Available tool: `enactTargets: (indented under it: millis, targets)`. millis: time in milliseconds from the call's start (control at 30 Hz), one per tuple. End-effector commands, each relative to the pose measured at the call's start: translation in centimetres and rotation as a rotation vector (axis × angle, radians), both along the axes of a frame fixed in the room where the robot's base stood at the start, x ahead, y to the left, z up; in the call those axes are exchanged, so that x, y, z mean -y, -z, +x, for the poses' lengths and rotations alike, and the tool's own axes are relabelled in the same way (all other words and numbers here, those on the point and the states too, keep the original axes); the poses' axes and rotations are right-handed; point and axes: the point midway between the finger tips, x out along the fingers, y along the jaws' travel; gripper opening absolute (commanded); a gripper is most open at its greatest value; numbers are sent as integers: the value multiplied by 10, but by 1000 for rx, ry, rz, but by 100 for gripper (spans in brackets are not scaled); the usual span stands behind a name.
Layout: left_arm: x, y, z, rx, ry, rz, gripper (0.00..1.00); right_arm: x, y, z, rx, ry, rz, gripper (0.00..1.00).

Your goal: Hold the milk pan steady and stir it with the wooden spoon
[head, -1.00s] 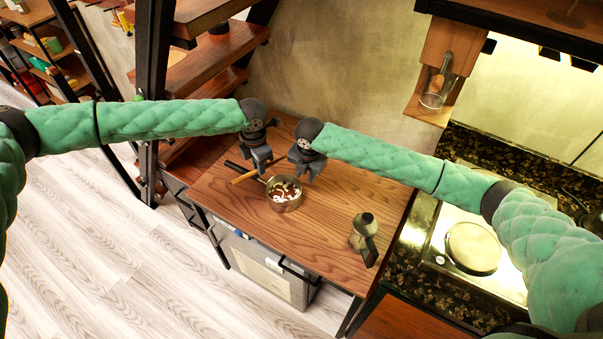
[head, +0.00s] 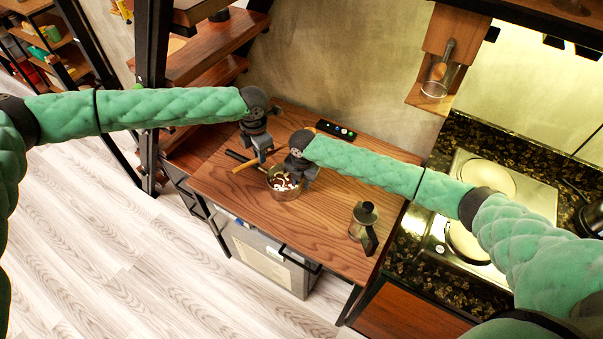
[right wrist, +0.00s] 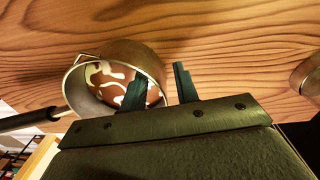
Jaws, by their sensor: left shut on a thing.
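The milk pan (head: 284,193) stands on the wooden table with brown and white contents. Its dark handle (head: 237,156) points to the upper left. It also shows in the right wrist view (right wrist: 92,100). The wooden spoon (head: 243,167) shows as a pale stick beside the pan handle. Its far end is hidden. My left gripper (head: 261,157) is shut at the spoon, just left of the pan. My right gripper (head: 300,180) is over the pan's right side. In the right wrist view its open fingers (right wrist: 160,90) lie either side of the pan wall, one over the contents, one outside.
A French press (head: 363,226) stands near the table's right edge. A black strip with coloured lights (head: 336,130) lies at the back. The table front (head: 300,240) is clear.

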Motion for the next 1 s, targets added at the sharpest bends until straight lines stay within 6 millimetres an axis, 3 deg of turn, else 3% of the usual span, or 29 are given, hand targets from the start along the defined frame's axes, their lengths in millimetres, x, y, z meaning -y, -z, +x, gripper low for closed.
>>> enactTargets:
  millis: [200, 533, 700, 1000]
  targets:
    - [0, 0, 0, 0, 0, 0, 0, -1, 16, 1, 1, 0, 0, 30]
    - [0, 0, 0, 0, 0, 0, 0, -1, 18, 1, 1, 0, 0, 30]
    - [0, 0, 0, 0, 0, 0, 0, -1, 18, 1, 1, 0, 0, 0]
    - [0, 0, 0, 0, 0, 0, 0, -1, 18, 1, 1, 1, 0, 0]
